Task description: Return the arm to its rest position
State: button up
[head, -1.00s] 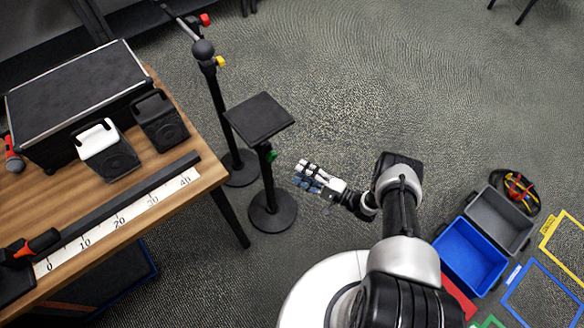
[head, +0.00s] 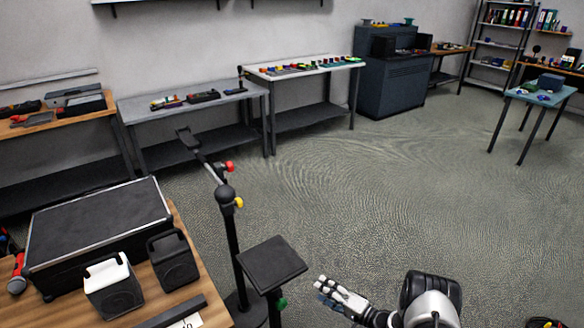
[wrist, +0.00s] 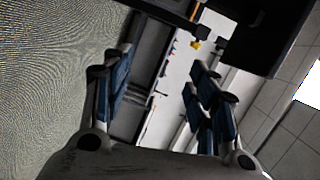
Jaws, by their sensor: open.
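My gripper (head: 328,287) shows at the lower middle of the head view, to the right of a black stand with a square top. In the wrist view my gripper (wrist: 160,92) has its blue-padded fingers spread wide apart with nothing between them. It is held in the air, apart from the stand. My arm (head: 425,298) is bent, and its lower part is cut off by the bottom edge of the head view.
The square-topped stand (head: 272,264) and a taller stand with a jointed arm (head: 232,240) are close on the left. A wooden table holds a black case (head: 98,228) and two small speakers. Benches line the back wall. Open floor (head: 420,190) lies to the right.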

jog(key=w+d+r+n+h, duration=0.1)
jog(key=w+d+r+h, duration=0.2)
jog(key=w+r, duration=0.4)
jog(key=w+d+r+n+h, duration=0.1)
jog(key=w+d+r+h, duration=0.25)
jog(key=r, duration=0.65)
jog(key=s+d+r+n+h, duration=0.1)
jog(key=s+d+r+h, duration=0.15)
jog(key=r, duration=0.75)
jog(key=s+d+r+h, duration=0.2)
jog(key=r+h, duration=0.1)
jog(key=r, duration=0.7)
jog(key=s+r+g+h, duration=0.2)
jog(key=s+r, duration=0.5)
jog(key=s, duration=0.5)
jog(key=s+a+n+g, duration=0.1)
jog(key=s+a, duration=0.1)
jog(key=s, duration=0.8)
jog(key=s+a+n+g+y, duration=0.1)
jog(key=s+a, duration=0.2)
jog(key=s, duration=0.7)
jog(key=s+a+n+g, duration=0.1)
jog(key=s+a+g, duration=0.1)
jog(key=s, duration=0.8)
jog(key=shift+s+a+f+n+y, duration=0.2)
jog(key=shift+s+a+n+y, duration=0.2)
jog(key=shift+a, duration=0.35)
